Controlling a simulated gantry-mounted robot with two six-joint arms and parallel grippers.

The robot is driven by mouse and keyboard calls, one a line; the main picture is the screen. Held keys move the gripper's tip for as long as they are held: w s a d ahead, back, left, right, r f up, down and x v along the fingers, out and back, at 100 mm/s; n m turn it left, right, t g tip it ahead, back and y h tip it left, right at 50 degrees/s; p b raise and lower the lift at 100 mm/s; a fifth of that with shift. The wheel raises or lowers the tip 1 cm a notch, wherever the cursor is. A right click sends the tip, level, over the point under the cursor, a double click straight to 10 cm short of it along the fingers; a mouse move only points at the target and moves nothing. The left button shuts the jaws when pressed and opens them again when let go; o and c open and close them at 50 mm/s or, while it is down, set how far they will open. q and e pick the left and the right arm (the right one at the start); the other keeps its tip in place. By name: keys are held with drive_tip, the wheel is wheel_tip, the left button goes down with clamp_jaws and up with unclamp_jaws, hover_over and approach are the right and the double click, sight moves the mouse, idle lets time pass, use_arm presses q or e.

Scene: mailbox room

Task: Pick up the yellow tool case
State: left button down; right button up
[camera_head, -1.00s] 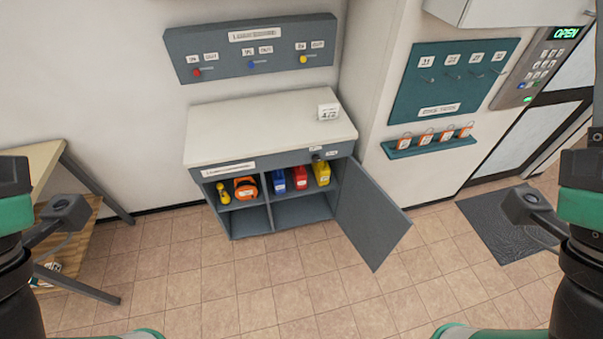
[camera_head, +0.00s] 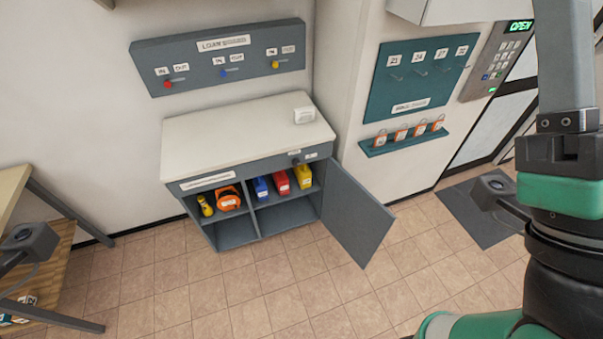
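The yellow tool case (camera_head: 302,176) stands in the upper right compartment of the open grey cabinet (camera_head: 230,238), at the right end of a row. A red case (camera_head: 281,184) and a blue case (camera_head: 261,188) stand to its left. Neither of my grippers' fingertips shows. My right arm fills the right edge of the view, well apart from the cabinet.
The cabinet door (camera_head: 357,215) hangs open to the right. An orange reel-like item (camera_head: 228,198) and a yellow flashlight-like item (camera_head: 205,206) share the left compartment. A wooden table (camera_head: 40,240) stands at the left. The tiled floor (camera_head: 250,290) in front is clear.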

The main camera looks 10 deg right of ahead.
idle(0.3)
use_arm(q)
unclamp_jaws()
idle(0.4)
